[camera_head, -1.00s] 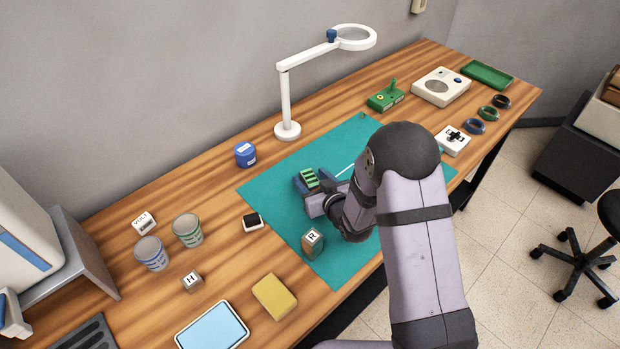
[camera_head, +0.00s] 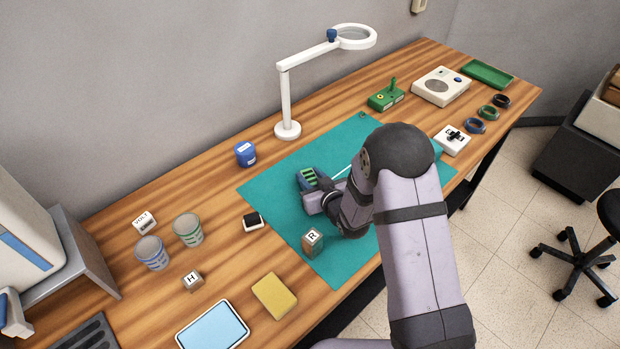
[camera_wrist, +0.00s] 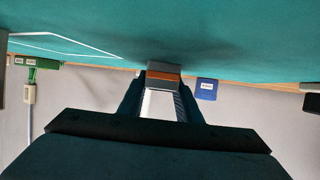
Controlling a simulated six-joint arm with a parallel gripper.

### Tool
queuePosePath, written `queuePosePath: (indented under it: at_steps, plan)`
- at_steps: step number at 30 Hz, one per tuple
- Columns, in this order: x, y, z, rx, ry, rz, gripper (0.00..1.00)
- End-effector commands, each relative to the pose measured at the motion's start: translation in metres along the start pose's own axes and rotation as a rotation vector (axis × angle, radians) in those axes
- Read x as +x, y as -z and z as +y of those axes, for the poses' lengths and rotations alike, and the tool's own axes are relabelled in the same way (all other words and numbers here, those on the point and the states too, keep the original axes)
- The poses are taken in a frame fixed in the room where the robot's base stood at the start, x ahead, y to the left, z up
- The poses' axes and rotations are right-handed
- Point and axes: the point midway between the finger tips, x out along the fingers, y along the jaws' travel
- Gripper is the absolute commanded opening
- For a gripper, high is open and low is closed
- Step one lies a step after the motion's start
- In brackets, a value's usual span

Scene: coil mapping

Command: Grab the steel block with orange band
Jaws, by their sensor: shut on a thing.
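The steel block with the orange band (camera_wrist: 163,74) shows in the wrist view, grey with an orange stripe across it. It sits between the two fingertips of my gripper (camera_wrist: 160,84), which is shut on it. In the head view my gripper (camera_head: 315,186) is low over the teal mat (camera_head: 275,190). I cannot make out the block there, as the fingers and wrist hide it.
A block marked R (camera_head: 313,240) stands close by on the mat's front part. A black-topped white piece (camera_head: 253,221) lies at the mat's left edge. A blue tin (camera_head: 245,154) and a magnifier lamp (camera_head: 287,130) stand behind. A yellow sponge-like block (camera_head: 274,296) lies in front.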

Motion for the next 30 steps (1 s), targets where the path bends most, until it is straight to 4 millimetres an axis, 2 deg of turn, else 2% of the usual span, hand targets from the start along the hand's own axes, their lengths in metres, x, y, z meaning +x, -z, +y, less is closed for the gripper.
queuePosePath:
  at_steps: [11, 24, 30]
  plan:
    - [-0.011, 0.03, 0.0, -0.001, -0.001, 0.011, 0.0]
    - [-0.032, 0.082, 0.0, -0.002, 0.0, 0.011, 0.0]
    - [-0.037, 0.093, 0.0, 0.0, 0.0, 0.009, 0.0]
